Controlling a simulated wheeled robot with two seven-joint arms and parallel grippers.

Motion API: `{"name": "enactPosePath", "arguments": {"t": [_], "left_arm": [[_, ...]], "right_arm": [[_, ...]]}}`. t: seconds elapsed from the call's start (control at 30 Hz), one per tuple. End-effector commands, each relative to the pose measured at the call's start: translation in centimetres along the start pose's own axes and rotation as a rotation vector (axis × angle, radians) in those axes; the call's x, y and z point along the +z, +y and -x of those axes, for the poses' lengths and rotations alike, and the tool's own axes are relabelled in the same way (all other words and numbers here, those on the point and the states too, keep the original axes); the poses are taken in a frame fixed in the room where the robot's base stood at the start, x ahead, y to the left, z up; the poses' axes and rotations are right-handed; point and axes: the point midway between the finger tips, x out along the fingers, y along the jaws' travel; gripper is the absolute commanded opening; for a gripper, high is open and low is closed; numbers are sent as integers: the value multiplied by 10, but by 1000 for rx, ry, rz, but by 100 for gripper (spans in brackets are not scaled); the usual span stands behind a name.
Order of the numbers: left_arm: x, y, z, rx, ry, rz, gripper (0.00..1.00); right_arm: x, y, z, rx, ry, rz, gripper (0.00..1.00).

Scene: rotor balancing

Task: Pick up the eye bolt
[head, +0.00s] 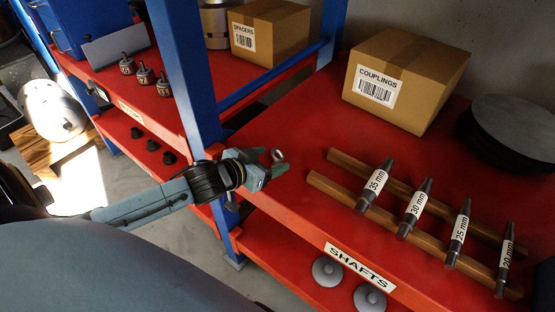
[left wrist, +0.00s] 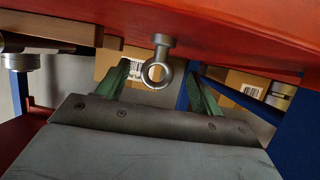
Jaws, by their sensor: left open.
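The eye bolt (head: 277,155), a small grey metal ring on a short shank, is at the left edge of the red SHAFTS shelf. In the left wrist view the eye bolt (left wrist: 157,70) shows its ring between my two green fingers, with its shank toward the red surface. My left gripper (head: 270,166) is open at the ring, its fingers on either side; it also shows in the left wrist view (left wrist: 158,88). I see gaps beside the ring, and cannot tell whether either finger touches it. My right gripper is not in view.
Labelled shafts (head: 414,209) lie across two wooden rails (head: 390,190) to the right. A COUPLINGS box (head: 408,75) and black discs (head: 510,130) stand behind. A blue post (head: 186,75) rises close to my left gripper. The red shelf between bolt and rails is clear.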

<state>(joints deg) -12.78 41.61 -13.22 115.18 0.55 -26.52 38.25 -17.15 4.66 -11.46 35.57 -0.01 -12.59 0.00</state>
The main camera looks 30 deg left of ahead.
Motion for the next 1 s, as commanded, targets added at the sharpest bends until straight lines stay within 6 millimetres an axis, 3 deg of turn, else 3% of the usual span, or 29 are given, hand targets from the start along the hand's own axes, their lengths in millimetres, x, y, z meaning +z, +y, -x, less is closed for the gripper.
{"name": "enactPosePath", "arguments": {"t": [0.4,0.73,1.0], "left_arm": [[-2,2,-46,0,2,0,66],[-2,3,-52,1,0,0,66],[-2,2,-51,1,0,0,32]], "right_arm": [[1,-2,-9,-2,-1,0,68],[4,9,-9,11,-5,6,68],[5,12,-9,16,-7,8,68]]}}
